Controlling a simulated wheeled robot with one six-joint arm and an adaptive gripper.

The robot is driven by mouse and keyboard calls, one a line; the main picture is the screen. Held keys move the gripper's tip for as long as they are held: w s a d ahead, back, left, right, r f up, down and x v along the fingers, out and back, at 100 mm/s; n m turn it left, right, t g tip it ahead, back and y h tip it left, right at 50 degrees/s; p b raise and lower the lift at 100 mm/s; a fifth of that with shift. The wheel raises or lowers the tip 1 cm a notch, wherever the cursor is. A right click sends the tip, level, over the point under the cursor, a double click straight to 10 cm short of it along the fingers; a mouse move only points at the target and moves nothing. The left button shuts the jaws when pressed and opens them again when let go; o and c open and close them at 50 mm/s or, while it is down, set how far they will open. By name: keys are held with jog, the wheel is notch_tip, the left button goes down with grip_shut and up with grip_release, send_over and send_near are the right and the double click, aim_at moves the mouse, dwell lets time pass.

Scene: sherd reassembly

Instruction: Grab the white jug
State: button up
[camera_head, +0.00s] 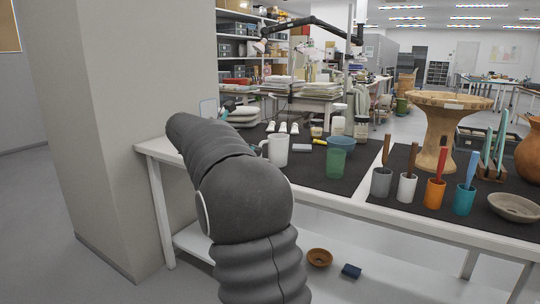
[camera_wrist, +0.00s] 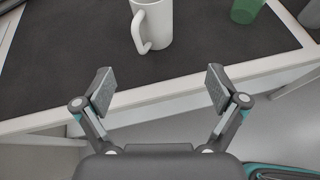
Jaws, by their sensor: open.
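The white jug (camera_head: 276,149) stands upright on the dark mat of the table, left of a green cup, in the head view. In the wrist view the white jug (camera_wrist: 155,22) is at the top middle, its handle towards the lower left and its top cut off by the frame edge. My gripper (camera_wrist: 160,90) is open and empty, with its fingers spread either side of the table's front edge region, short of the jug and apart from it. In the head view my arm hides the gripper.
Several cups with tools, including an orange cup (camera_head: 434,192), stand further right. A wall pillar (camera_head: 135,130) is at the left. The mat (camera_wrist: 85,50) around the jug's near side is clear.

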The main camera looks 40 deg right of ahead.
jog(key=shift+n, duration=0.3)
jog(key=x, duration=0.9)
jog(key=shift+w+d+r, duration=0.25)
jog(key=shift+w+d, duration=0.05)
jog(key=shift+w, duration=0.05)
jog(key=shift+h, duration=0.3)
jog(key=shift+f+x, duration=0.15)
jog(key=shift+x, duration=1.15)
jog(key=shift+f+x, duration=0.2)
jog(key=shift+x, duration=1.1)
jog(key=shift+w+a, duration=0.15)
jog(key=c, duration=1.5)
